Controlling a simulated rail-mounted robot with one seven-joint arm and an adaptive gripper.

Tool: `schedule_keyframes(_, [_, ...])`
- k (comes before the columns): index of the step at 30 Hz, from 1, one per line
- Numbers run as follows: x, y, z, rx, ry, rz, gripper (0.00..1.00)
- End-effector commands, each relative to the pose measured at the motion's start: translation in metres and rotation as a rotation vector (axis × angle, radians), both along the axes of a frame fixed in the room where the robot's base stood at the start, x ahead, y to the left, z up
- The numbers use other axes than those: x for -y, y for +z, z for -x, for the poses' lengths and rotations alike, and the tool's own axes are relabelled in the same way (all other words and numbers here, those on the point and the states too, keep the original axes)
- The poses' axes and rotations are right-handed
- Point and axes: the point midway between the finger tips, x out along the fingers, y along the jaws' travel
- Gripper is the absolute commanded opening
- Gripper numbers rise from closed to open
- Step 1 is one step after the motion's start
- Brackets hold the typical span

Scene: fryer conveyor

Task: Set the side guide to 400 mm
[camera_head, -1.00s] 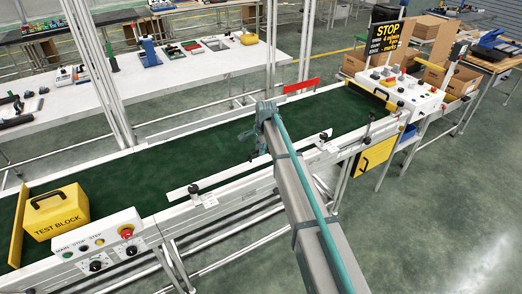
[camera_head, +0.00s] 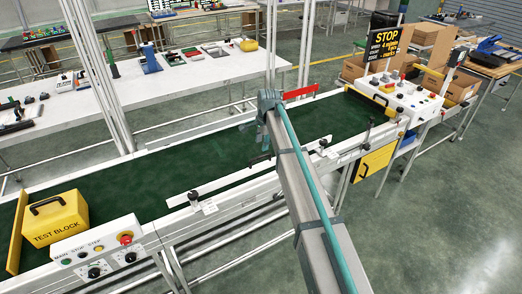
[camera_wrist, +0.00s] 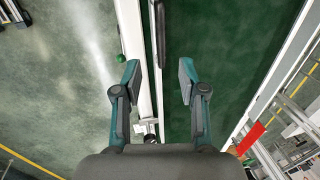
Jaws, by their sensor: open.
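The side guide (camera_head: 240,176) is a long white bar along the near side of the green conveyor belt (camera_head: 130,180). It has a dark knob at its left clamp (camera_head: 194,196) and another at its right end (camera_head: 323,143). My gripper (camera_head: 262,143) is over the belt beside the guide's middle, partly hidden by my arm. In the wrist view my gripper (camera_wrist: 160,80) is open, fingers apart, with nothing held. Between and below the fingers show a white rail, a dark bar (camera_wrist: 159,25) and a clamp (camera_wrist: 149,132). No scale reading is legible.
A yellow test block (camera_head: 56,220) sits on the belt's left end, behind a control box (camera_head: 97,250) with a red button. A red plate (camera_head: 300,91) stands at the far edge. A STOP sign (camera_head: 387,45) and button panel (camera_head: 400,95) are at right.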

Motion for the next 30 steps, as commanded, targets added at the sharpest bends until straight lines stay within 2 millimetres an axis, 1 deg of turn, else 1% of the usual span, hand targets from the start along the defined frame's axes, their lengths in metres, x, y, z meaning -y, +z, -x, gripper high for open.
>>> schedule_keyframes(1, [0.001, 0.009, 0.001, 0.002, 0.000, 0.000, 0.41])
schedule_keyframes(3, [0.002, 0.019, 0.003, 0.002, 0.000, -0.001, 0.41])
schedule_keyframes(6, [0.003, 0.028, 0.005, 0.001, 0.000, -0.001, 0.41])
schedule_keyframes(9, [0.004, 0.033, 0.005, 0.000, 0.000, 0.000, 0.41])
schedule_keyframes(22, [0.004, 0.035, 0.006, 0.001, 0.009, 0.001, 0.41])
schedule_keyframes(26, [0.003, 0.036, 0.004, 0.019, 0.089, 0.013, 0.41])
schedule_keyframes(29, [0.004, 0.036, 0.004, 0.053, 0.198, 0.031, 0.41])
schedule_keyframes(30, [0.006, 0.035, 0.008, 0.069, 0.251, 0.040, 0.41])
